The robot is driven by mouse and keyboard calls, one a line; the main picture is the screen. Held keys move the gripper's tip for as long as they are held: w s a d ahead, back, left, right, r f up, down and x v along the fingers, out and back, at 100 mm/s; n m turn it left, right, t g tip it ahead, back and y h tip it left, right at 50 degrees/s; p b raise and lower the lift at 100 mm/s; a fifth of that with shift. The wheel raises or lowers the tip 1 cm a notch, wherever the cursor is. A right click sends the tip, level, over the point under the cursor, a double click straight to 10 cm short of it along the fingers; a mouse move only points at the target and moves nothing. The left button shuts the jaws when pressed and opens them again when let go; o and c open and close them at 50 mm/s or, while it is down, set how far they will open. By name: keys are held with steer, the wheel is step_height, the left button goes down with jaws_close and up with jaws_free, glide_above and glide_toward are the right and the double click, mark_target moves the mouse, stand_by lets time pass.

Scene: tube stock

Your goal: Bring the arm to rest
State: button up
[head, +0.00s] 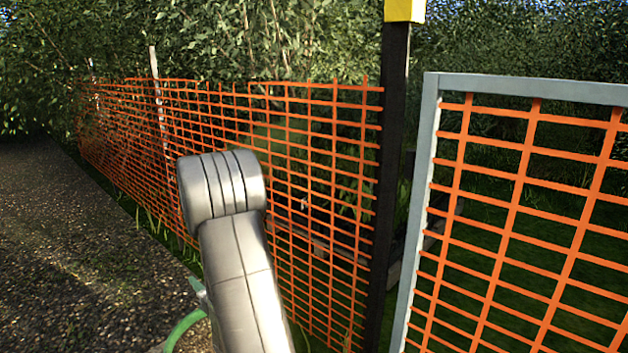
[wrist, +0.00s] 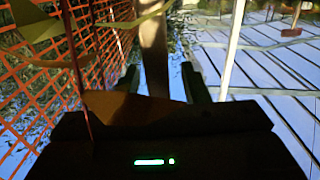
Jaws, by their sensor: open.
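My arm shows in the head view as a silver-grey link with a ribbed rounded joint, raised in front of the orange mesh fence (head: 318,150). My gripper is out of sight in the head view. In the wrist view my gripper (wrist: 162,80) has two dark fingers standing well apart, so it is open. I see nothing held between them. A brown upright shape (wrist: 153,45) shows through the gap; I cannot tell how far off it is. A small green light glows on the dark gripper body.
A dark post (head: 388,150) with a yellow top stands right of the arm. A grey-framed gate with orange mesh (head: 430,140) is at the right. A gravel path (head: 80,240) lies open at the left. Leaves and mesh (wrist: 85,50) are close to the gripper in the wrist view.

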steer(key=shift+f, duration=0.1)
steer(key=f+p+v, duration=0.1)
steer(key=p+v, duration=0.1)
steer(key=v, duration=1.2)
steer(key=b+x, duration=0.2)
steer(key=x, duration=1.2)
step_height(320, 180, up, 8)
steer(key=p, duration=0.2)
steer(key=shift+r, duration=0.25)
